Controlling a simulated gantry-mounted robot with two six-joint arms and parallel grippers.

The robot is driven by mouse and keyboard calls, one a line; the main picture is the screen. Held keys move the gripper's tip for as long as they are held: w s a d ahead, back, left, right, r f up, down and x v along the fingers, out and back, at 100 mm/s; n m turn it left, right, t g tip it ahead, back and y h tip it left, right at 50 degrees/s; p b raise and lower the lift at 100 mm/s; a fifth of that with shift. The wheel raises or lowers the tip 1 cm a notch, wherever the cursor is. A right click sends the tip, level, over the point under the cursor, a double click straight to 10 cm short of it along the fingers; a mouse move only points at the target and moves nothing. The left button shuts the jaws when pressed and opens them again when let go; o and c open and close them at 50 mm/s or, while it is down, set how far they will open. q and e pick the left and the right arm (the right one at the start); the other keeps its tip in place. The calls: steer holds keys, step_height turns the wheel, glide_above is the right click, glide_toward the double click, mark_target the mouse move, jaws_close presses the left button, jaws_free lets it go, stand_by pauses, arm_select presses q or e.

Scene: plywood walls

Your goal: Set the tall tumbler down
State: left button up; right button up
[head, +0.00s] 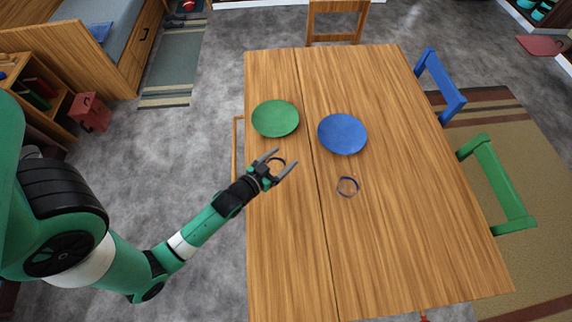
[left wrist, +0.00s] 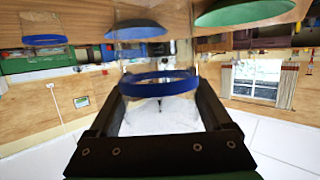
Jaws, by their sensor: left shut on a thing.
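A clear tumbler with a dark blue rim (head: 277,160) is between the fingers of my left gripper (head: 285,160), near the left edge of the table in the head view. In the left wrist view the tumbler's blue rim (left wrist: 158,77) shows between the two black fingers (left wrist: 160,112). Its clear walls are hard to make out. My left gripper is shut on it. I cannot tell whether its base touches the table. My right gripper is not in view.
The wooden table (head: 400,240) holds a green plate (head: 275,118), a blue plate (head: 342,134) and another clear glass with a blue rim (head: 347,187) to the right of my gripper. The table's front is clear. Blue (head: 440,82) and green (head: 497,185) chairs stand at the right.

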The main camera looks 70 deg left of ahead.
arm_select(q)
steer(key=shift+w+a+f, duration=0.15)
steer(key=shift+w+f, duration=0.35)
steer(key=shift+f, duration=0.2)
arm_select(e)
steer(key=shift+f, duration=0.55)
arm_select(q)
steer(key=shift+w+a+f+b, duration=0.1)
steer(key=shift+w+f+b, duration=0.05)
steer(key=shift+f+b, duration=0.7)
steer(key=shift+w+f+b, duration=0.15)
steer(key=shift+f+b, duration=0.4)
steer(key=shift+f, duration=0.5)
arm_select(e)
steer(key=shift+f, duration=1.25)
arm_select(q)
steer(key=shift+f, duration=0.15)
steer(key=o, duration=1.2)
steer(key=shift+r, duration=0.3)
steer(key=b+v, duration=0.1)
steer(key=v, duration=1.1)
steer(key=shift+b, duration=0.4)
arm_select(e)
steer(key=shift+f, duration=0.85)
